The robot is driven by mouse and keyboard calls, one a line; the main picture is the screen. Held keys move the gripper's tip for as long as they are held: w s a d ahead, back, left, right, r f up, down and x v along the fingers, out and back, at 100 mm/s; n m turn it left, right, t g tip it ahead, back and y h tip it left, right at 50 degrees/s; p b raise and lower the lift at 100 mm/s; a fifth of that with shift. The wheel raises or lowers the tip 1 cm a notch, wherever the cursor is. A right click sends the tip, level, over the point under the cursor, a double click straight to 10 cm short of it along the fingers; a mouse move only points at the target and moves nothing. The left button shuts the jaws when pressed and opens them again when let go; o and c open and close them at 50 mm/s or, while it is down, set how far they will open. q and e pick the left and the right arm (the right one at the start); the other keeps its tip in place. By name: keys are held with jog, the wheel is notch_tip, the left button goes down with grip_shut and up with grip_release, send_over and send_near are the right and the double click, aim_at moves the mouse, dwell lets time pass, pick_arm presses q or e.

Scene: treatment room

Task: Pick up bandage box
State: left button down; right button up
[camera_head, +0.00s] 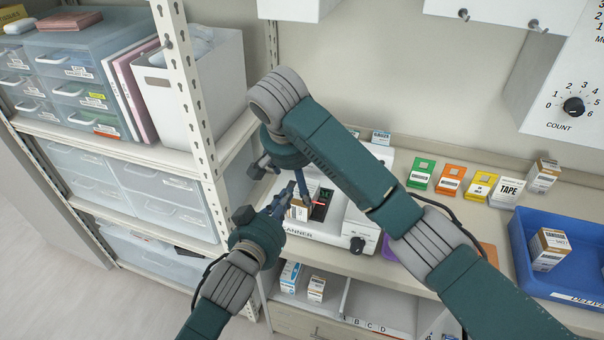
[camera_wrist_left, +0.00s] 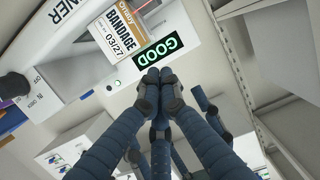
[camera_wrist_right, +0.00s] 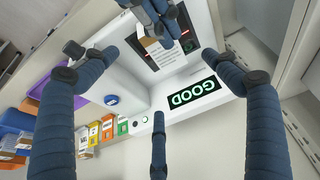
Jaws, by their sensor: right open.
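My arms partly hide the box in the head view.
A blue tray (camera_head: 522,262) holding a box (camera_head: 549,248) is at the right. Coloured label cards (camera_head: 450,180) and another box (camera_head: 543,175) stand along the wall. Small boxes (camera_head: 290,276) are on the shelf below. A shelving post (camera_head: 190,80) stands close on the left.

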jog(key=x, duration=1.2)
jog(key=c, duration=1.3)
pick_arm(q)
jog(key=shift+r, duration=0.65)
pick_arm(e)
jog(key=shift+d, duration=0.15)
pick_arm(q)
jog(key=v, duration=0.8)
jog(key=shift+f, duration=0.2)
